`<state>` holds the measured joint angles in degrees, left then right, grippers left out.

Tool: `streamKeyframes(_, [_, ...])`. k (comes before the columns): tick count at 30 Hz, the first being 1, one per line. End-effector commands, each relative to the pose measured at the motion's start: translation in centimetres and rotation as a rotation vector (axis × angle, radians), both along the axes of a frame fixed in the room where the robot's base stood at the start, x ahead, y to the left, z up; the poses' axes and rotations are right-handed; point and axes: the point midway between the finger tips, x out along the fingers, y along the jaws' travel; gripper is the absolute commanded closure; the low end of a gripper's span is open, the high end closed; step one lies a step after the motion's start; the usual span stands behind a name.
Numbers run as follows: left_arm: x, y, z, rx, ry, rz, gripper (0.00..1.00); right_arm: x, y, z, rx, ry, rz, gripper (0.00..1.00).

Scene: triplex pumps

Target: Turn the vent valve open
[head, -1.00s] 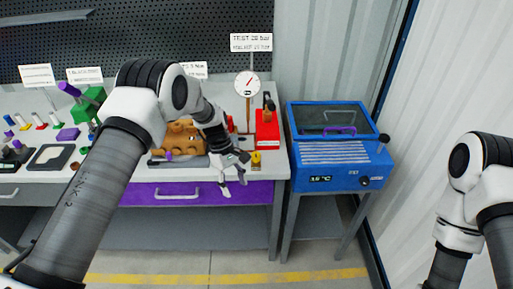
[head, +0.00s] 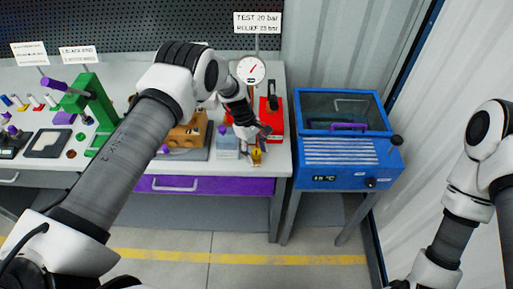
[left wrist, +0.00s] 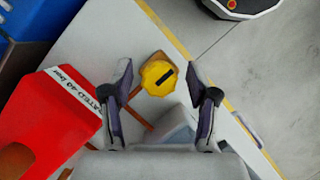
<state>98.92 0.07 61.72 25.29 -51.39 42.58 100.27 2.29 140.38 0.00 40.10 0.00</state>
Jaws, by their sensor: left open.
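The vent valve appears as a yellow round knob (head: 256,156) with a dark slot, at the front right edge of the bench. In the left wrist view the knob (left wrist: 159,77) sits on a small brown block. My left gripper (head: 262,140) is over the knob, pointing down. In the left wrist view its two open fingers (left wrist: 160,78) stand on either side of the knob, with a gap on each side. I cannot tell how far above the knob the fingertips are. My right arm shows at the right, but its gripper is out of view.
A red unit (head: 272,118) stands just behind the valve, and a round gauge (head: 251,70) rises behind. A grey-white block (head: 227,142) is to the left. A blue heater box (head: 345,150) stands right of the bench. Floor in front is clear.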

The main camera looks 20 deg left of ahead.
Motion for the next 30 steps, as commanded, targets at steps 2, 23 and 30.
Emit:
streamKeyframes(2, [-0.08, -0.12, -0.31, 0.0, 0.0, 0.0, 0.41, 0.01, 0.0, 0.17, 0.0, 0.0, 0.0, 0.6])
streamKeyframes(23, [-0.19, -0.13, -0.54, 0.0, 0.002, 0.002, 1.0, 0.0, 0.0, 0.01, 0.0, 0.0, 0.0, 0.6])
streamKeyframes(30, [-0.25, -0.12, -0.67, 0.0, 0.004, 0.05, 1.0, 0.0, 0.0, -0.37, 0.0, 0.0, 0.0, 0.6])
